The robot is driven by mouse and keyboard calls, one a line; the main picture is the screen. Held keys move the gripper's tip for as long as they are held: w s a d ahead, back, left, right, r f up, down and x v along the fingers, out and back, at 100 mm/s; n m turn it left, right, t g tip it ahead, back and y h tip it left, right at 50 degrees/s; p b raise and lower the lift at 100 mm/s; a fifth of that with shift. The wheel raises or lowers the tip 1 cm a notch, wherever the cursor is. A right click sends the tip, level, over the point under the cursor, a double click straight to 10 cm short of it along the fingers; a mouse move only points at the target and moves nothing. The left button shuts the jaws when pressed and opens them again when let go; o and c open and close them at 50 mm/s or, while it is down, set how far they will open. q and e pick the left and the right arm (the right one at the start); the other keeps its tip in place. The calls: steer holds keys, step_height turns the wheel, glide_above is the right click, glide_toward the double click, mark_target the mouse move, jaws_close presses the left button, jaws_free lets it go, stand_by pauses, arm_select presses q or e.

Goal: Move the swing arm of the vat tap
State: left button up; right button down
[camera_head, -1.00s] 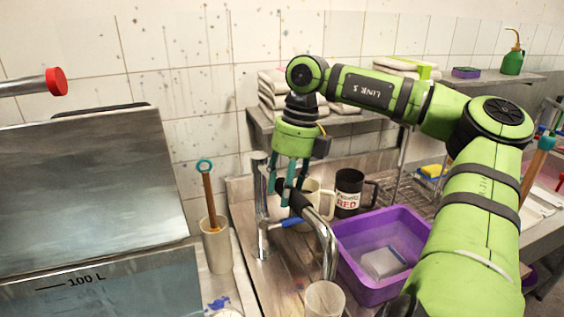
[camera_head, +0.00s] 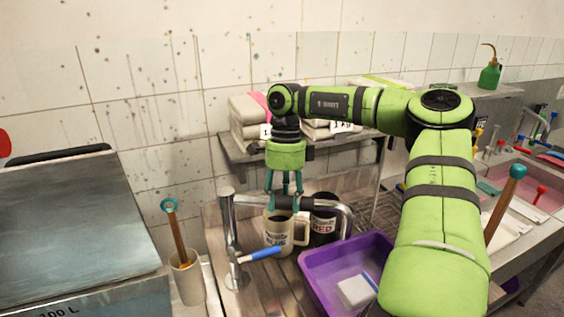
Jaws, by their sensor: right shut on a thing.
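The vat tap is a chrome post (camera_head: 231,235) on the metal counter, with a blue lever (camera_head: 261,255) low on its side. Its chrome swing arm (camera_head: 333,207) reaches to the right from the post top and bends down at its end. A dark sleeve (camera_head: 291,203) covers part of the arm. My right gripper (camera_head: 285,193) comes from above, its teal fingers shut on the swing arm at the sleeve. The arm's outlet end is near the back rim of the purple tub; I cannot tell whether it is over it. My left gripper is out of view.
The purple tub (camera_head: 322,262) holds a pale block. A beaker (camera_head: 187,280) with a stick and the steel vat (camera_head: 80,225) are at left. A shelf (camera_head: 240,148) is behind.

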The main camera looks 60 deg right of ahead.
steer(key=shift+w+d+n+g, duration=0.15)
steer(key=shift+w+d+n, duration=0.3)
steer(key=shift+d+n, duration=0.2)
steer(key=shift+w+d+n+g, duration=0.15)
steer(key=shift+w+d+n, duration=0.25)
steer(key=shift+d+n, duration=0.25)
steer(key=c, duration=0.6)
jaws_free()
steer(key=v, duration=1.2)
steer(key=shift+a, duration=0.2)
